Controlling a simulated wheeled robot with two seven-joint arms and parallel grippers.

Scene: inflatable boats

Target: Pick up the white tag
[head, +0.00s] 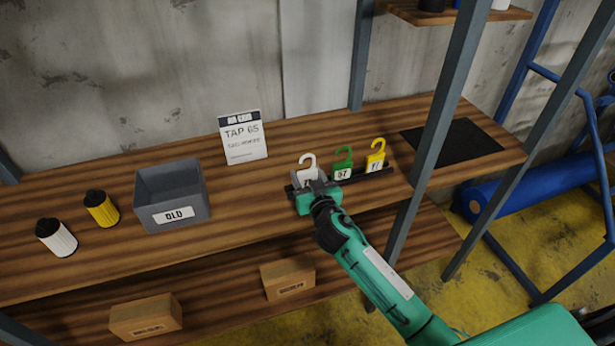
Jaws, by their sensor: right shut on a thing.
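The white tag (308,163) has a hook-shaped top and stands at the left end of a dark rail on the wooden shelf. My right gripper (314,187) is at the tag from the front and is shut on its lower body, which it mostly hides. The tag looks upright, and I cannot tell whether it is clear of the rail. A green tag (343,163) marked 57 and a yellow tag (376,156) stand just to its right. My left gripper is not in view.
A grey bin (173,203) labelled OLD and a sign (243,140) stand to the left. A white canister (57,238) and a yellow canister (102,209) are farther left. A black mat (452,143) lies at right, behind a steel post (437,130). Boxes sit on the lower shelf.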

